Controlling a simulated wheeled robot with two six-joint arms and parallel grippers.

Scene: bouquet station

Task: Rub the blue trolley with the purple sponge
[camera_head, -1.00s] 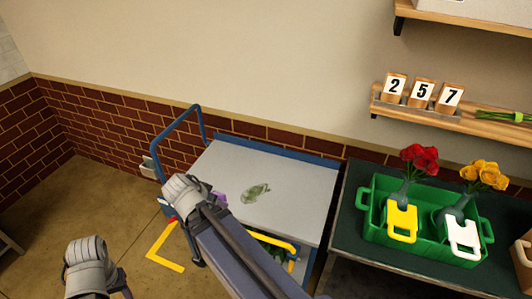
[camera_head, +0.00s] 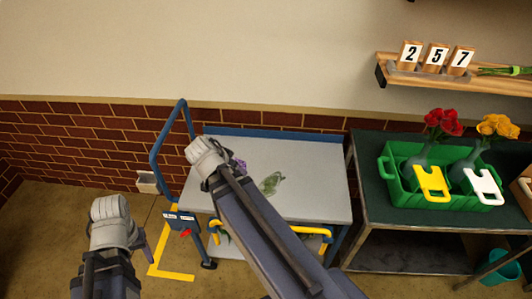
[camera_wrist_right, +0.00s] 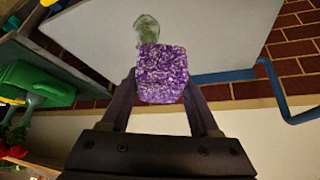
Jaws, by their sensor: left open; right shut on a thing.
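The blue trolley has a grey top (camera_head: 315,180), a blue rim and a blue push handle (camera_head: 155,150) on its left. A green smear (camera_head: 271,184) marks the top, and it also shows in the right wrist view (camera_wrist_right: 147,28). My right gripper (camera_wrist_right: 160,95) is shut on the purple sponge (camera_wrist_right: 163,72), above the trolley top and beside the smear. In the head view the sponge (camera_head: 240,164) is partly hidden behind my right wrist. I cannot tell whether it touches the top. My left gripper (camera_head: 143,250) is open and empty, left of the trolley's front.
A dark green table (camera_head: 370,170) right of the trolley holds a green crate (camera_head: 400,195) with red and yellow flowers. A wall shelf (camera_head: 395,75) carries number blocks 2, 5, 7. A brick wall (camera_head: 70,140) stands behind. Yellow tape (camera_head: 172,272) marks the floor at left.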

